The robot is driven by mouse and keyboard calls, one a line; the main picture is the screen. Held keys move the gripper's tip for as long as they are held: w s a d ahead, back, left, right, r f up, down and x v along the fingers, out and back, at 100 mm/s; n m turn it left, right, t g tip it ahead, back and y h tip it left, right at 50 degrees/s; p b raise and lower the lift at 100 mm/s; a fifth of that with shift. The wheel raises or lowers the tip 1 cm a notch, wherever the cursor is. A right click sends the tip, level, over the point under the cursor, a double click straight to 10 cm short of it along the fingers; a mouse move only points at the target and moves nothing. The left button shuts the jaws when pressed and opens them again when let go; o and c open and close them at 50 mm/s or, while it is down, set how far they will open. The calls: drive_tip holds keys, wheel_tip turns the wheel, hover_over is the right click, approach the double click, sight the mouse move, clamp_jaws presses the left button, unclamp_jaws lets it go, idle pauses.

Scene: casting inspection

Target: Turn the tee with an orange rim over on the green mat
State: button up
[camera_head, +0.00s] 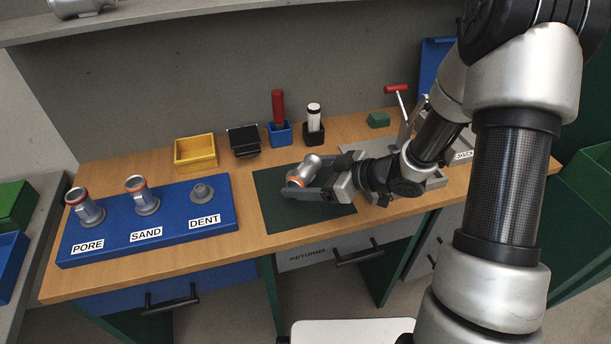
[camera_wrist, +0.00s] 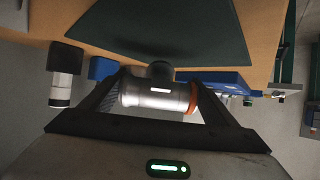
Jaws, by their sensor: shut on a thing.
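The tee with an orange rim (camera_head: 308,169) is a grey metal fitting held over the green mat (camera_head: 275,220). My gripper (camera_head: 314,187) comes in from the right and is shut on it. In the wrist view the tee (camera_wrist: 158,95) lies crosswise between the two fingers (camera_wrist: 155,98), its orange rim at the right finger and its other end at the left finger. Its side branch points away from the palm. The green mat also shows in the wrist view (camera_wrist: 165,30). I cannot tell whether the tee touches the mat.
A yellow bin (camera_head: 195,153), a black stand (camera_head: 244,141) and two blocks with red (camera_head: 279,120) and white (camera_head: 313,122) tools stand behind. The mat's front is clear.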

drive_tip(key=shift+f+b, duration=0.3)
drive_tip(key=shift+f, duration=0.2)
drive_tip(key=o, duration=1.7)
drive_tip(key=shift+o, duration=0.6)
drive_tip(key=p+v, duration=0.4)
drive_tip(key=v, duration=1.3)
drive_tip(key=shift+d+r, duration=0.15)
drive_tip(key=shift+d, duration=0.05)
